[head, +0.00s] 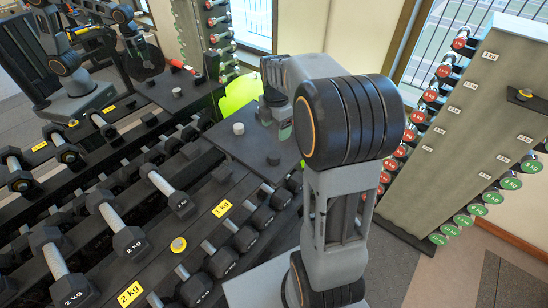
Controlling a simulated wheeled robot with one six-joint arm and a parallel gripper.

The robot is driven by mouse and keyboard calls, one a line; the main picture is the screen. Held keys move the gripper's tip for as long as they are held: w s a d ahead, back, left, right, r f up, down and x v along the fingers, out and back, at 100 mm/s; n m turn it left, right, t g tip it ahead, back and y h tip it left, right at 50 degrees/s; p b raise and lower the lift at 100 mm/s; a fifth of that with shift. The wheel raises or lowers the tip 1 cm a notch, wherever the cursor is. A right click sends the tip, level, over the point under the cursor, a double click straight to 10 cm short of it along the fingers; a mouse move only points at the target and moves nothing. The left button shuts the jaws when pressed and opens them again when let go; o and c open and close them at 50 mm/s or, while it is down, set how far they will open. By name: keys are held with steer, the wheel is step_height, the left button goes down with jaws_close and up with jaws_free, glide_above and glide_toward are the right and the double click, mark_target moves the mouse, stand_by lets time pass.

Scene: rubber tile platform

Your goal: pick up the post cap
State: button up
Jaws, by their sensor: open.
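Either could be the post cap; I cannot tell which. My gripper (267,117) is beyond my arm's large joint, low over the platform's far right part, to the right of the grey cylinder and beyond the black piece. It is open and apart from both. Its fingertips are small and partly hidden, so their height above the platform is unclear.
A bright yellow-green ball (238,94) is behind my gripper. A tall rack (466,125) of red and green dumbbells stands right, with another yellow-topped piece (525,93).

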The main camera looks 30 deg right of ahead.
glide_above(275, 155)
step_height(275, 155, down, 8)
steer(key=shift+d+r, duration=0.1)
steer(key=shift+d, duration=0.05)
steer(key=shift+f+p, duration=0.8)
steer(key=shift+f, duration=1.9)
steer(key=shift+c, duration=0.2)
steer(key=c, duration=0.9)
